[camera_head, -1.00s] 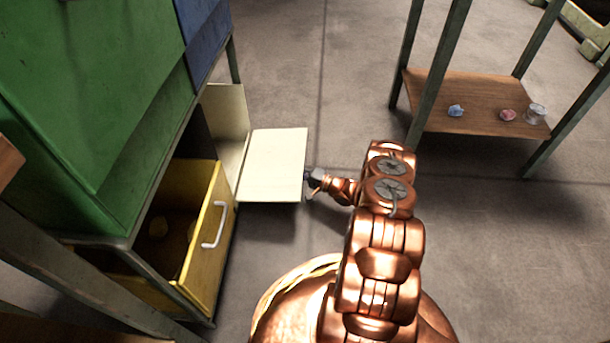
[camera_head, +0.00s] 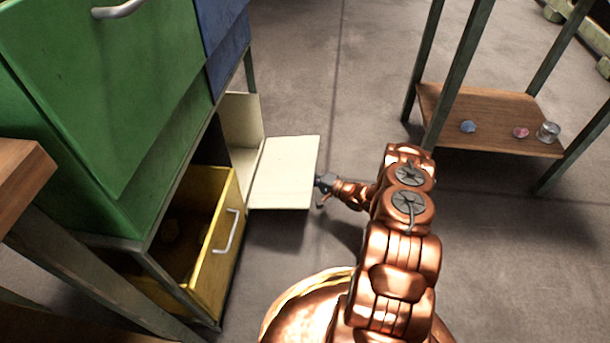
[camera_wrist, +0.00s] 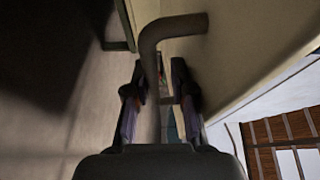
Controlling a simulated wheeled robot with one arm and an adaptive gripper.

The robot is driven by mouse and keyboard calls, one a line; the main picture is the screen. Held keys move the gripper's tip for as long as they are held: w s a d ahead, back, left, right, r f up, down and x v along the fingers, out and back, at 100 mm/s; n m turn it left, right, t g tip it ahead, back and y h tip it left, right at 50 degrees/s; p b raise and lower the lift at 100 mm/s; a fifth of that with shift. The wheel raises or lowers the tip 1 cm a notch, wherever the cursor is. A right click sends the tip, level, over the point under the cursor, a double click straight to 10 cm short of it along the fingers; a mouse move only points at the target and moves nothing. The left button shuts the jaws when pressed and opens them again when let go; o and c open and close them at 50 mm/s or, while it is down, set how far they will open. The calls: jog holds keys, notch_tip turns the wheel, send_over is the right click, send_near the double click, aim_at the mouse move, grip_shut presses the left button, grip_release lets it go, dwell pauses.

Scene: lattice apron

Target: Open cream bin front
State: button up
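The cream bin front (camera_head: 284,174) sticks out from the lower part of the cabinet, well away from its opening. Another cream panel (camera_head: 243,130) stands behind it at the cabinet. My gripper (camera_head: 322,191) is at the outer right edge of the cream front. In the wrist view the curved bar handle (camera_wrist: 172,27) of the front runs down between the two fingers of my gripper (camera_wrist: 158,105). The fingers are apart, with gaps beside the bar, so they are around it rather than clamped on it. The handle is hidden in the head view.
A yellow drawer (camera_head: 217,258) stands open left of my base, below the green cabinet front (camera_head: 110,100) and near a blue front (camera_head: 228,55). A table with a wooden lower shelf (camera_head: 480,138) holding small items stands at the right. Floor between is clear.

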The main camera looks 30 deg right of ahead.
jog(key=v, duration=1.2)
jog(key=shift+w, duration=0.1)
